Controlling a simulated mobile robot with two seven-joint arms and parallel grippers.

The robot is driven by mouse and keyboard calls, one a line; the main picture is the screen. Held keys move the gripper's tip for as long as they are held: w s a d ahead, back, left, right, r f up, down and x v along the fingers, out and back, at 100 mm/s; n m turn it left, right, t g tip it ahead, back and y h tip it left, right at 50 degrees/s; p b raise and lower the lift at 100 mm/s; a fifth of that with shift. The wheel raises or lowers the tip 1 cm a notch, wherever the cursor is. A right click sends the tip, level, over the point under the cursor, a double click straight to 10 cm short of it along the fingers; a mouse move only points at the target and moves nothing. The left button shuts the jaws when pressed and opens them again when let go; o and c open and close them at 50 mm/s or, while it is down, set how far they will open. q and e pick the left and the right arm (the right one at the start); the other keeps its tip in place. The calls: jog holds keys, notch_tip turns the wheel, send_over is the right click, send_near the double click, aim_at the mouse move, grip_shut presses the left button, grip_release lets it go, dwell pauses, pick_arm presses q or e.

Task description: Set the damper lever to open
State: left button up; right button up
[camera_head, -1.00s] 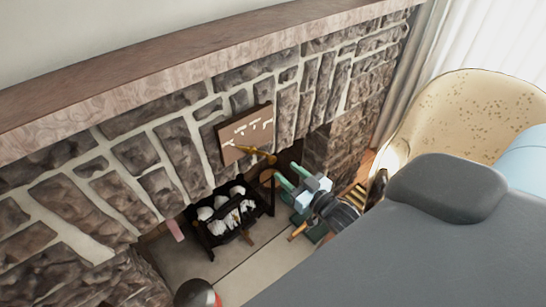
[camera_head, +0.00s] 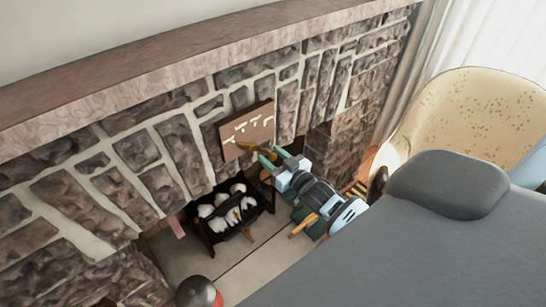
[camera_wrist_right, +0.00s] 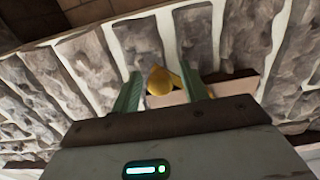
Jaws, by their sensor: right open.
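The damper lever (camera_head: 252,147) is a brass-gold handle at the lower edge of a brown plaque (camera_head: 240,128) with pale lettering on the stone fireplace front. My right gripper (camera_head: 271,154) is open at the lever's right end. In the right wrist view, the lever's rounded gold end (camera_wrist_right: 161,82) shows between the two green fingers of the right gripper (camera_wrist_right: 161,72). The fingers partly hide the lever in the head view, and I cannot tell whether they touch it. My left gripper is not in view.
Below the lever, a black grate (camera_head: 228,216) with pale logs stands in the firebox. A thick mantel (camera_head: 150,85) runs above. A speckled cream chair (camera_head: 455,105) stands at the right. A dark rounded thing (camera_head: 192,292) shows at the bottom.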

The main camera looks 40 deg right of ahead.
grip_shut()
